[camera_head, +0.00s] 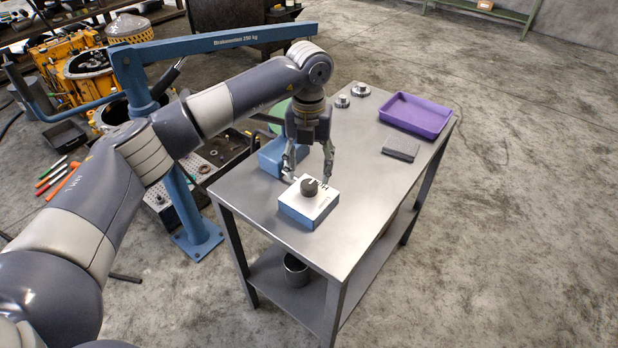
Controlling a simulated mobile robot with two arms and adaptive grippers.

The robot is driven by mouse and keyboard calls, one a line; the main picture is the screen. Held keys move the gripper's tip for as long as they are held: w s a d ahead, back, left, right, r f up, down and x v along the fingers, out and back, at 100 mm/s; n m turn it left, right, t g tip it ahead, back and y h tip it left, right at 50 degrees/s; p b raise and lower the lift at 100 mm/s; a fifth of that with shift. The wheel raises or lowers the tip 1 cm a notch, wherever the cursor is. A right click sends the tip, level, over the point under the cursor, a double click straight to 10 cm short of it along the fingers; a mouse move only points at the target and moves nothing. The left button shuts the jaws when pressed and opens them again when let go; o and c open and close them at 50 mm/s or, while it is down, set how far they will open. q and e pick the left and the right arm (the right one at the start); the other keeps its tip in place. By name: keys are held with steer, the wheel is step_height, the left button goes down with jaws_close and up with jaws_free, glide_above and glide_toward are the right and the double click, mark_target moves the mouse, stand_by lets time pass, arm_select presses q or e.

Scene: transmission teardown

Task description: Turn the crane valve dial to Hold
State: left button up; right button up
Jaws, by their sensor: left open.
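The crane valve box (305,211) is blue with a white top plate and sits near the front left edge of the metal table. A dark round dial (309,187) stands on the plate. The plate's lettering and the dial's setting are too small to read. My left gripper (308,180) points down over the box, open, with its fingers on either side of the dial. I cannot tell whether a finger touches the dial. My right gripper is not in view.
A blue crane (219,41) with an overhead beam stands left of the table (349,228). On the table are a purple tray (416,116), a grey block (401,148) and small metal parts (361,90). A metal cup (295,270) is on the lower shelf. The table's front right is clear.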

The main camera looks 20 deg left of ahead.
mark_target(309, 184)
arm_select(q)
step_height(309, 184, up, 7)
stand_by(0.3)
stand_by(0.4)
